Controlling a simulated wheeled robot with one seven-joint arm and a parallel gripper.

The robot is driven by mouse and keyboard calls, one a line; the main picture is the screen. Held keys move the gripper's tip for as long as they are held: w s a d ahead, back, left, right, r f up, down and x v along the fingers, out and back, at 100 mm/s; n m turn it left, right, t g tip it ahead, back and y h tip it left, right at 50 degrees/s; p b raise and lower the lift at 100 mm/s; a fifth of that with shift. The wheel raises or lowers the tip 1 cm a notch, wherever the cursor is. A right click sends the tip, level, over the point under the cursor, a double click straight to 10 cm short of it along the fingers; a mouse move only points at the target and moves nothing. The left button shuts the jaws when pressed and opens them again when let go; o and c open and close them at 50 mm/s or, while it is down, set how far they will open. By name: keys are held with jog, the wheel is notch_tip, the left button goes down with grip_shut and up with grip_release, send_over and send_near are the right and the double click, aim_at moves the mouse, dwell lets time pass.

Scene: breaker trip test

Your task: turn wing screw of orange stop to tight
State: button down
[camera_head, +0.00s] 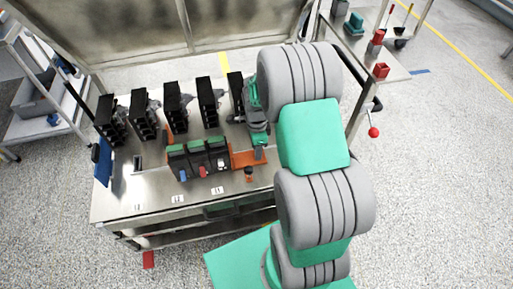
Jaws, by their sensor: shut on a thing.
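The orange stop (243,160) lies on the metal workbench at the right end of a row of dark modules with green tops. My gripper (259,153) points down at the right part of the orange stop, its fingers close together. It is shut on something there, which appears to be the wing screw. The wing screw itself is hidden by the fingers and too small to make out, so its angle cannot be told.
The dark modules (199,158) stand just left of the stop. Several black breakers (173,106) stand in a row behind. A small dark and orange piece (249,175) is in front of the stop. The workbench's (120,205) front left is mostly bare.

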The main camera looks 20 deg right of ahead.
dwell(0.3)
jog(key=c, duration=0.9)
grip_release()
notch_tip(320, 180, up, 8)
jog(key=shift+f+p, duration=0.1)
jog(key=shift+p, duration=0.2)
jog(key=s+a+r+n+t+p, duration=0.1)
jog(key=s+a+r+n+p, duration=0.2)
jog(key=r+n, duration=0.4)
jog(key=s+a+r+n+t+p, duration=0.1)
jog(key=s+a+r+n+p, duration=0.2)
jog(key=r, duration=0.6)
jog(key=s+a+r+n+t+p, duration=0.1)
jog(key=s+a+r+n+p, duration=0.2)
jog(key=s+r+n, duration=0.3)
jog(key=shift+s+a+r+n, duration=0.15)
jog(key=shift+r+n, duration=0.2)
jog(key=shift+n, duration=0.4)
jog(key=shift+s+a+r+n, duration=0.15)
jog(key=shift+r+n, duration=0.25)
jog(key=shift+n, duration=0.4)
jog(key=shift+s+a+r+n, duration=0.15)
jog(key=shift+r+n, duration=0.2)
jog(key=shift+n, duration=0.4)
